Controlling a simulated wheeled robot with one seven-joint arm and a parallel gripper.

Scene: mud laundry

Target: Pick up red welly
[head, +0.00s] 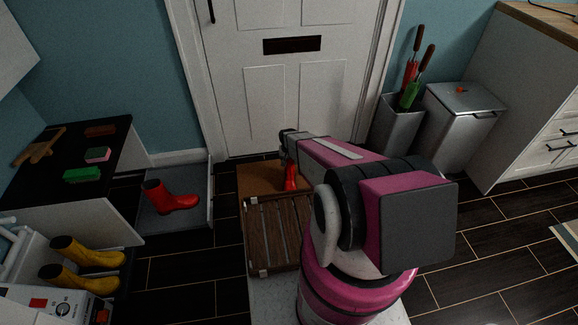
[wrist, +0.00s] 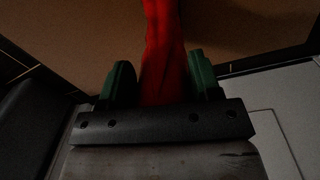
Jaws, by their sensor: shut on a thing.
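My gripper (wrist: 162,82) is shut on a red welly (wrist: 163,45), which shows between its two green fingers in the wrist view. In the head view this red welly (head: 291,177) is partly hidden by my arm, above or at the brown doormat (head: 258,178); I cannot tell whether it touches the mat. A second red welly (head: 173,198) lies in the grey tray (head: 194,165) at the left, with its shaft tilted to the left.
Two yellow wellies (head: 88,254) lie at the lower left. A black-topped bench (head: 60,150) holds brushes and a sponge. A slatted wooden rack (head: 272,236) lies beside my arm. Metal bins (head: 462,115) stand right of the white door (head: 290,75).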

